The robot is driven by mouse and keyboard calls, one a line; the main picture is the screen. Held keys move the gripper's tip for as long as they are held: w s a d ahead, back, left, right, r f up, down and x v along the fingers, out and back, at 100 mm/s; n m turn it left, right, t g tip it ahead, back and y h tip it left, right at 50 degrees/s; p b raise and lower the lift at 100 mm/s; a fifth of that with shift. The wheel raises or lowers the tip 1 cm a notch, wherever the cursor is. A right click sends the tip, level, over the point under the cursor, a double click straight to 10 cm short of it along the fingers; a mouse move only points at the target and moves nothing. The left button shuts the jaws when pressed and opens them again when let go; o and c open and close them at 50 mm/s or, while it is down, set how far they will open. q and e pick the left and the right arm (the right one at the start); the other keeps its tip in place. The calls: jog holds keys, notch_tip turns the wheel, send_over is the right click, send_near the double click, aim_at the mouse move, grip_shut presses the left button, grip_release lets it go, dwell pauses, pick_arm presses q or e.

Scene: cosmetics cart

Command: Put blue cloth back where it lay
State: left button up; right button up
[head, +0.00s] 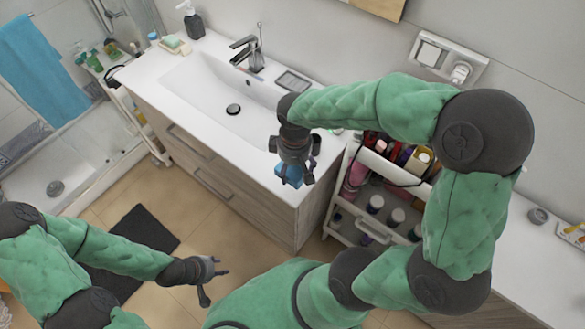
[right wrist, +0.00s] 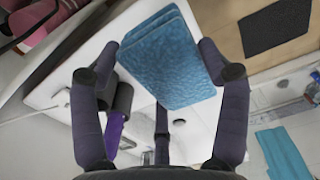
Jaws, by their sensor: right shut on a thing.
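The blue cloth (head: 290,173) is a small folded pad. My right gripper (head: 294,178) is shut on it and holds it near the front right corner of the white washbasin counter (head: 311,168). In the right wrist view the cloth (right wrist: 172,62) sits between the fingertips and sticks out past them, with its layers showing at the edge. I cannot tell whether it touches the counter. My left gripper (head: 217,284) is open and empty, low over the floor at the lower left.
A white cart (head: 368,231) with bottles and cosmetics stands right of the washbasin cabinet. A faucet (head: 246,50), a soap dispenser (head: 193,20) and a grey dish (head: 293,82) are on the counter. A larger blue towel (head: 40,66) hangs at the shower. A dark mat (head: 135,236) lies on the floor.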

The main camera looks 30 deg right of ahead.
jog(key=w+f, duration=0.1)
jog(key=f, duration=0.1)
jog(key=w+d+f+b, duration=0.1)
jog(key=w+f, duration=0.1)
jog(key=w+d+f, duration=0.1)
jog(key=f, duration=0.1)
jog(key=shift+w+d, duration=0.15)
jog(key=shift+w, duration=0.2)
jog(key=shift+w+f+b, duration=0.15)
jog(key=shift+f+b, duration=0.4)
jog(key=shift+f, duration=1.05)
jog(key=shift+f, duration=0.1)
jog(key=o, duration=1)
jog(key=shift+f, duration=0.1)
jog(key=shift+r, duration=0.45)
notch_tip(320, 180, up, 12)
jog(key=p, duration=0.2)
jog(key=shift+f+p, duration=0.25)
jog(key=shift+p, duration=0.05)
jog(key=shift+d, duration=0.1)
